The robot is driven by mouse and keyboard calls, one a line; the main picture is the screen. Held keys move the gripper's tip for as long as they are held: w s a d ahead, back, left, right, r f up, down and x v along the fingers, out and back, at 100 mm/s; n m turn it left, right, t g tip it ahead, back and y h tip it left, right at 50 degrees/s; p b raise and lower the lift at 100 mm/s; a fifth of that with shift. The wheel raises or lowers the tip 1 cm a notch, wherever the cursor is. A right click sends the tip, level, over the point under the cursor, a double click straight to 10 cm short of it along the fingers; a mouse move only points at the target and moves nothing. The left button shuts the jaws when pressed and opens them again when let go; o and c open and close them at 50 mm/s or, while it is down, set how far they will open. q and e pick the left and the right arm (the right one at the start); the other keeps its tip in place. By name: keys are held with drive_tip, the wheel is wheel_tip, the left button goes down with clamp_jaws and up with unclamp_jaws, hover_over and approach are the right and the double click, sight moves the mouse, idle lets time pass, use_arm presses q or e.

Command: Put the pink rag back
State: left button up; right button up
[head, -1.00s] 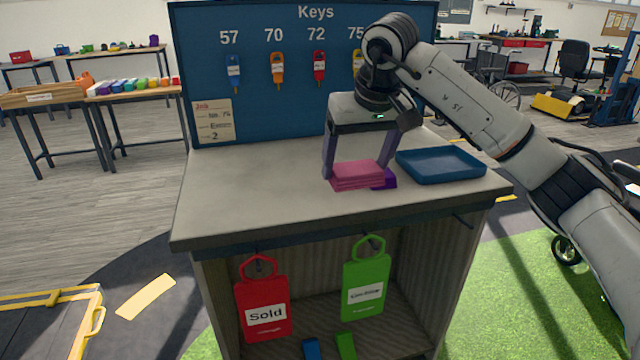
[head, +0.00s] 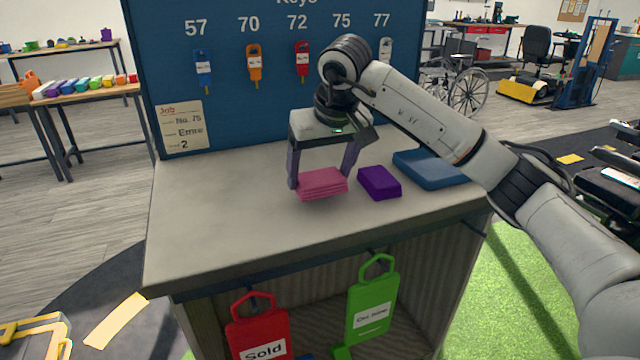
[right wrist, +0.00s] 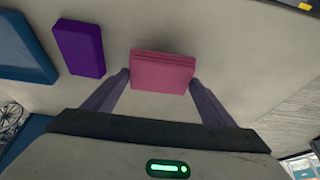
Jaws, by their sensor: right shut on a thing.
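The pink rag (head: 322,184) is a folded, layered block. My right gripper (head: 321,180) is shut on it, with one purple-grey finger on each side. The rag is at or just above the grey top of the key bench (head: 225,215); I cannot tell whether it touches. In the right wrist view the pink rag (right wrist: 162,72) lies between the fingertips of my right gripper (right wrist: 160,80). A purple block (head: 380,182) lies to the right of the rag, and it also shows in the right wrist view (right wrist: 79,47). My left gripper is not in view.
A blue tray (head: 430,168) stands right of the purple block, partly behind my arm. The blue key board (head: 225,110) with several hanging keys rises behind the bench. Red (head: 258,325) and green tags (head: 371,305) hang at the front. The bench's left side is clear.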

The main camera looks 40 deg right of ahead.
wheel_tip(320, 180, down, 3)
drive_tip(key=shift+r, duration=0.2)
drive_tip(key=shift+f, duration=0.15)
drive_tip(key=o, duration=0.9)
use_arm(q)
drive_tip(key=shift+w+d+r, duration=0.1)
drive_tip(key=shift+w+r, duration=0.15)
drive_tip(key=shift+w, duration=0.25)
use_arm(e)
drive_tip(key=shift+r, duration=0.3)
use_arm(q)
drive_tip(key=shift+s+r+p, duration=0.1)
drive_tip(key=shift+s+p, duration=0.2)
drive_tip(key=shift+p, duration=0.1)
use_arm(e)
drive_tip(key=v, duration=1.1)
drive_tip(key=shift+s+a+r, duration=0.1)
drive_tip(key=shift+s+r, duration=0.05)
drive_tip(key=shift+r, duration=0.15)
